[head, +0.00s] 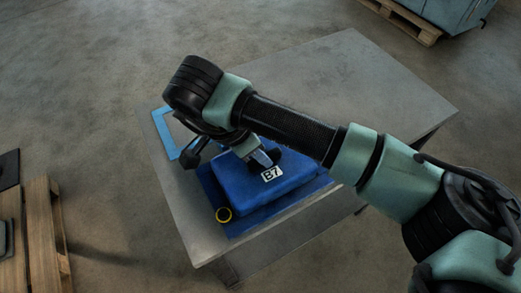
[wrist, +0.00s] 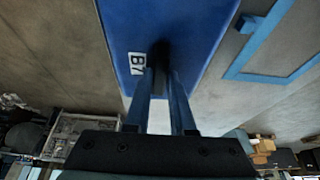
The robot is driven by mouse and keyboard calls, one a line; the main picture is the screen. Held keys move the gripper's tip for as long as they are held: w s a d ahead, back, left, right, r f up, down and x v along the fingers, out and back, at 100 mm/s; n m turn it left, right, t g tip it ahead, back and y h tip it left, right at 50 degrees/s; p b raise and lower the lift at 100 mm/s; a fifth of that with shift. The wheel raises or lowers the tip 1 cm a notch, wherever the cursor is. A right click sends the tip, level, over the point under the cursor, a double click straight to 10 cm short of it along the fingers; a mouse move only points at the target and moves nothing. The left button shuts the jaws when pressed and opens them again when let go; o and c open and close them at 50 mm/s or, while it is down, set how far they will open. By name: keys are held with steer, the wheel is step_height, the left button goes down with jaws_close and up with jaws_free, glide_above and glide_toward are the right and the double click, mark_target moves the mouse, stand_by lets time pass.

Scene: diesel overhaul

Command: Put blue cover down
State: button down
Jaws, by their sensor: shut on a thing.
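The blue cover (head: 244,187) is a rounded slab with a white B7 label. It is over a flat darker blue area (head: 240,228) on the grey table; I cannot tell whether it touches that area. My gripper (head: 263,158) is above the cover and shut on it, near the label; the grip point is partly hidden. In the wrist view the cover (wrist: 185,25) fills the upper middle, its B7 label beside my gripper (wrist: 160,72). The exact hold there is dark.
A light blue rectangular outline (head: 166,138) lies on the table's left side. The table's far part (head: 335,75) is clear. Wooden pallets stand at the lower left (head: 45,235) and upper right (head: 405,20).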

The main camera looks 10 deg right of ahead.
steer(key=shift+f, duration=0.1)
steer(key=c, duration=0.8)
jaws_free()
steer(key=shift+o, duration=0.2)
steer(key=v, duration=1.2)
steer(key=shift+b, duration=0.3)
